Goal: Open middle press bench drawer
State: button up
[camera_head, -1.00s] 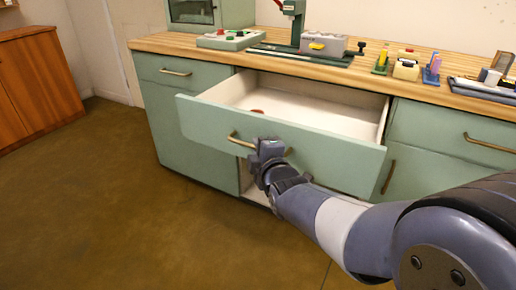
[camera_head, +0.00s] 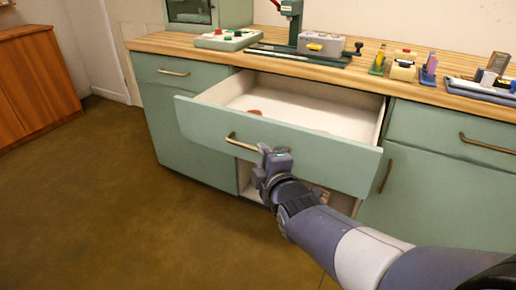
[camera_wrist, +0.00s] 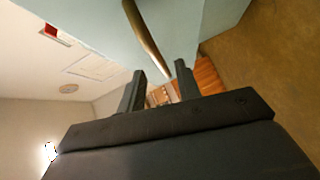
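The middle drawer (camera_head: 275,140) of the green bench is pulled well out, and its white inside shows from above. Its brass handle (camera_head: 240,143) runs across the front panel. My gripper (camera_head: 265,154) is at the right part of the handle, in front of the panel, and hides that end. In the wrist view, my two dark fingers (camera_wrist: 160,78) stand apart with a clear gap. The handle (camera_wrist: 146,36) runs toward that gap, and its near end lies around the fingertips. Whether the fingers touch it, I cannot tell.
A small reddish item (camera_head: 255,112) lies in the drawer. The wooden worktop (camera_head: 390,84) carries a green press (camera_head: 293,30), a grey box (camera_head: 322,44) and small pigment items. The brown floor (camera_head: 110,200) at left is free.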

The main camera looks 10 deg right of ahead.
jog(key=shift+p+v, duration=0.6)
jog(key=shift+v, duration=2.2)
jog(key=b+x, duration=0.2)
jog(key=x, duration=0.8)
jog(key=shift+w+f+b, duration=0.1)
jog(key=shift+w+b, duration=0.15)
jog(key=shift+b, duration=0.15)
jog(key=shift+w, duration=0.25)
